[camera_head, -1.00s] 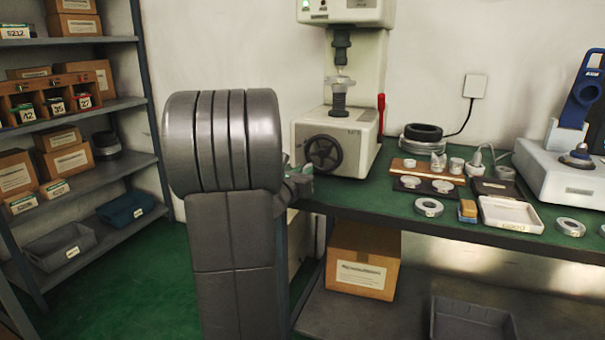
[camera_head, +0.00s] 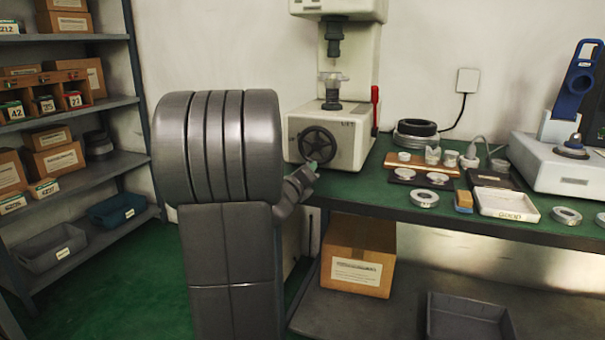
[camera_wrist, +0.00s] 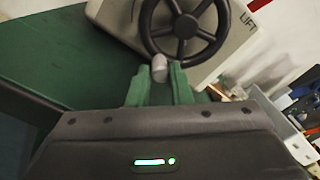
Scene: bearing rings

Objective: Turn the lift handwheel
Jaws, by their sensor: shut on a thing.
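The lift handwheel (camera_head: 318,145) is a black spoked wheel on the front of a pale machine (camera_head: 352,140) on the green bench. It also shows at the top of the wrist view (camera_wrist: 186,26), beside the word LIFT. A small grey knob (camera_wrist: 160,66) sits at the lower part of its rim. My gripper (camera_head: 312,166) is at the lower edge of the wheel. In the wrist view its green fingers (camera_wrist: 160,80) stand on either side of the knob and are shut on it. My arm hides part of the bench and the machine's left side.
A red lever (camera_head: 375,108) stands at the machine's right side. Rings, a white tray (camera_head: 507,217) and small parts lie on the bench to the right. A cardboard box (camera_head: 357,272) is below. Shelves (camera_head: 90,165) stand at the left.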

